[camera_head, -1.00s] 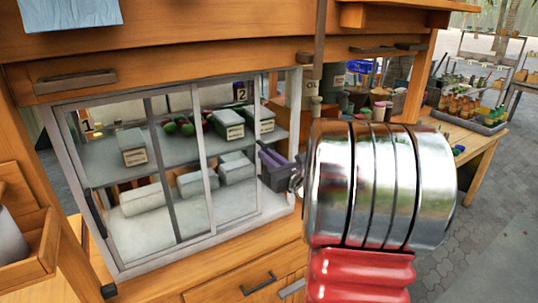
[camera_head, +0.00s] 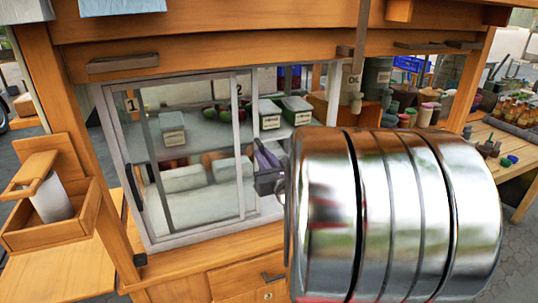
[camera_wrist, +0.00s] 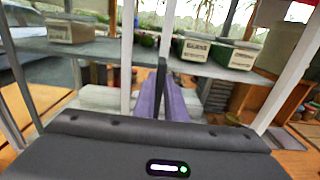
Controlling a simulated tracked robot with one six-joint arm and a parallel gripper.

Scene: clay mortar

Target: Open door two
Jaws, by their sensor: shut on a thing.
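Door two (camera_head: 254,110) is a sliding glass door in a pale frame on the cabinet front. It overlaps door one (camera_head: 235,190), and its right edge stands away from the cabinet's right post, leaving a gap. My gripper (camera_head: 268,163) has dark purple fingers and is at the right edge of door two. In the wrist view the fingers (camera_wrist: 165,95) are shut at a pale upright of door two (camera_wrist: 167,30). The exact contact is partly hidden by the fingers. A number 2 label (camera_head: 239,90) shows behind the glass.
Shelves inside hold labelled boxes (camera_head: 297,110) and round red and green items. My metal arm link hides the cabinet's lower right. Drawers (camera_head: 240,275) lie below. A wooden holder (camera_head: 55,210) stands at left. Bottles (camera_head: 520,110) stand on a table at right.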

